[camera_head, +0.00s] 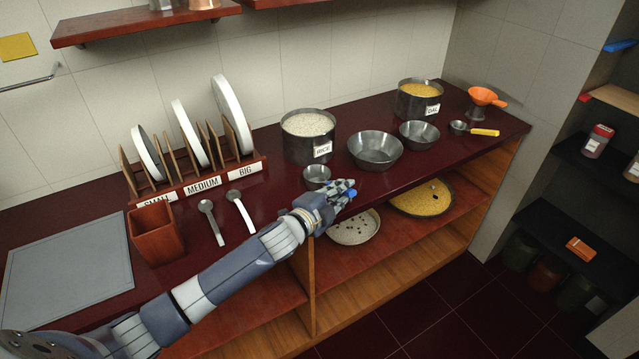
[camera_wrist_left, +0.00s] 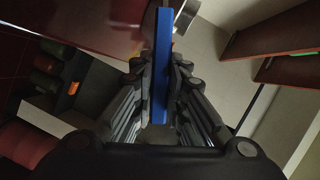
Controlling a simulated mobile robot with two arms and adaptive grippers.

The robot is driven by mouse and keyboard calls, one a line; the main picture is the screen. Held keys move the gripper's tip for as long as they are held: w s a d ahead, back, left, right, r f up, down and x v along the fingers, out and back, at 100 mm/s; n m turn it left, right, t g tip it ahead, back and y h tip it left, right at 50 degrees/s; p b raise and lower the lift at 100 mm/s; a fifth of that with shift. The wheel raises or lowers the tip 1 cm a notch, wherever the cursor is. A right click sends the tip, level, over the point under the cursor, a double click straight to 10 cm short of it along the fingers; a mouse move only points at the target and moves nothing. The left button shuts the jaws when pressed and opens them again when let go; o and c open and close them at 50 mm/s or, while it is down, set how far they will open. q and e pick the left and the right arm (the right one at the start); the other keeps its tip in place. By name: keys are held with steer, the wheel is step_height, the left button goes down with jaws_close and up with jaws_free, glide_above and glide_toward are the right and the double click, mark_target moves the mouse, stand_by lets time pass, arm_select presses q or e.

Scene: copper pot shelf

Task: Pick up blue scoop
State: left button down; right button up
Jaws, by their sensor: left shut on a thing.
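The blue scoop shows its metal cup (camera_head: 317,176) on the dark red counter, in front of the rice pot. Its blue handle (camera_head: 352,192) sticks out past my left gripper (camera_head: 340,190). In the left wrist view the blue handle (camera_wrist_left: 162,70) runs between the two fingers of my left gripper (camera_wrist_left: 160,85), which are shut on it. Part of the handle is hidden by the fingers in the head view. I cannot tell whether the cup touches the counter. My right gripper is not in view.
A rice pot (camera_head: 308,138) stands behind the cup, and a wide metal bowl (camera_head: 375,150) stands to its right. A yellow-handled scoop (camera_head: 484,132) lies farther right. Two spoons (camera_head: 240,210) and a brown square holder (camera_head: 155,232) are to the left. A shelf hangs above.

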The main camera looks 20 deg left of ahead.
arm_select(q)
steer(key=shift+r, duration=0.6)
step_height(320, 180, up, 3)
steer(key=shift+f, duration=0.2)
steer(key=a+f+b+v, duration=0.1)
steer(key=a+b+v, duration=0.2)
steer(key=v, duration=1.2)
steer(key=shift+a, duration=0.35)
steer(key=shift+f, duration=0.15)
